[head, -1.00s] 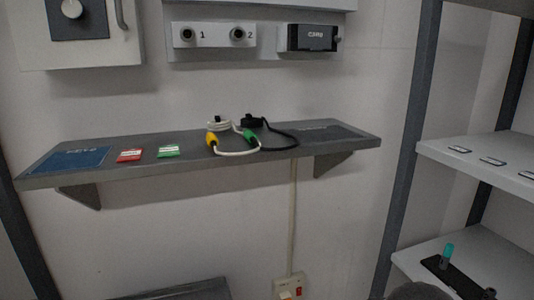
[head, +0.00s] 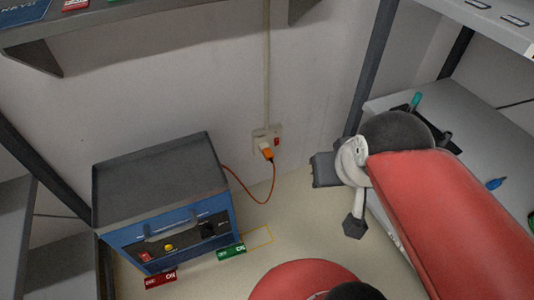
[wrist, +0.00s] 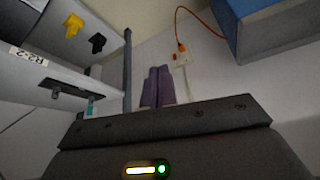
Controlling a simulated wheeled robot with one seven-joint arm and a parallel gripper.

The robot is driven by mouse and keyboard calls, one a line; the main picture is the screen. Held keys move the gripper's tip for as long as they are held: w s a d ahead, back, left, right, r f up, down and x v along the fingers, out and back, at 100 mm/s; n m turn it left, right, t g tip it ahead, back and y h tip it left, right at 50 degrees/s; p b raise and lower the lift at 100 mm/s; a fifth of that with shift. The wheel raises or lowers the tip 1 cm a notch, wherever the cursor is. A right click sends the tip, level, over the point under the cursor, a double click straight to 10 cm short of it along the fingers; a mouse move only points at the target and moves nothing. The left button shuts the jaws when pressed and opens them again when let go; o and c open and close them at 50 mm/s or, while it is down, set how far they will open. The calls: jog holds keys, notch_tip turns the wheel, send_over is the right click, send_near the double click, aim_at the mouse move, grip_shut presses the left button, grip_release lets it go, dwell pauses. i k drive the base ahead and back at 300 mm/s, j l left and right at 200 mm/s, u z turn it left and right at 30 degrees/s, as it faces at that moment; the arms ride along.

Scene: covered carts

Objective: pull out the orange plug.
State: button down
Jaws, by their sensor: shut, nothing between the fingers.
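The orange plug (head: 267,154) sits in the white wall socket (head: 256,137), low on the wall. An orange cord (head: 249,201) hangs from it in a loop to the blue machine (head: 168,232). The plug also shows in the wrist view (wrist: 181,47), just beyond and right of my fingertips. My gripper (wrist: 158,72) has its two fingers side by side, shut and empty, apart from the plug. In the head view my arm reaches in from the right, with its end right of the socket; the fingertips are hard to make out there.
A red switch (head: 277,142) is beside the plug. The machine has a grey top (head: 157,172); red (head: 161,280) and green (head: 231,251) tags lie before it. A shelf rack (head: 372,85) stands right, a wall shelf (head: 130,18) above. Floor between machine and rack is open.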

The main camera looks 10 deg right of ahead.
aim_at(268, 155)
jog(key=z, duration=1.65)
jog(key=k+j, duration=0.65)
jog(key=j, duration=0.25)
